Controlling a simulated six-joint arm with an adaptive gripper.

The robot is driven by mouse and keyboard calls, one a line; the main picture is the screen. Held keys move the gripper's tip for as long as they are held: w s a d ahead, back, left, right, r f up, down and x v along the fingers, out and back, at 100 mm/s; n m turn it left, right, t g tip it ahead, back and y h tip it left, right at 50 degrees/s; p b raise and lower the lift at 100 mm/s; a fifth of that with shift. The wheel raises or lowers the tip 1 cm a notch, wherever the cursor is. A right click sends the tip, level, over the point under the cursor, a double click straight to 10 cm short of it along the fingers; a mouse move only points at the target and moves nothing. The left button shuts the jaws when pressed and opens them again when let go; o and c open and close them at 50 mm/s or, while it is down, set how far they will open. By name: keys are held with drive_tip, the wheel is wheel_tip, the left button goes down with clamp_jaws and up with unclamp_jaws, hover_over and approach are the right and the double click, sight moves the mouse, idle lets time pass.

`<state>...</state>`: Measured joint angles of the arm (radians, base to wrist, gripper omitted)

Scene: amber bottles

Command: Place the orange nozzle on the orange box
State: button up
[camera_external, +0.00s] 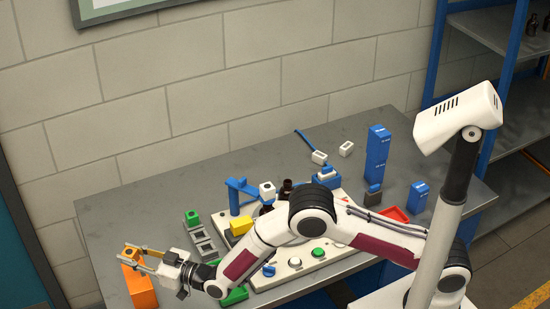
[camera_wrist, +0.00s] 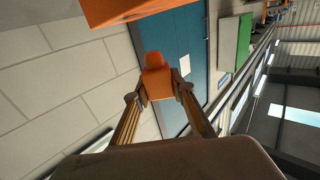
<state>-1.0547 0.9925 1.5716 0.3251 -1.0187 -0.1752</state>
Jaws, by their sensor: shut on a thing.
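The orange nozzle (camera_wrist: 156,80) is held between my fingertips in the wrist view. It also shows in the external view (camera_external: 131,254) as a small orange piece at the far left. My gripper (camera_external: 133,257) is shut on it, with the fingers pointing left; it also shows in the wrist view (camera_wrist: 158,95). The orange box (camera_external: 143,291) stands at the table's left end, with the nozzle and fingertips over its top in the external view. I cannot tell whether nozzle and box touch.
A green box (camera_external: 233,295) lies beneath my wrist. A grey rack with a green piece (camera_external: 193,217), a yellow block (camera_external: 241,225) and a blue stand (camera_external: 236,195) are right of the gripper. Stacked blue boxes (camera_external: 377,155) stand farther back. The table's back left is clear.

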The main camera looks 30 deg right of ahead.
drive_tip(key=shift+f, duration=1.85)
drive_tip(key=shift+f, duration=0.1)
drive_tip(key=o, duration=1.1)
drive_tip(key=shift+v, duration=6)
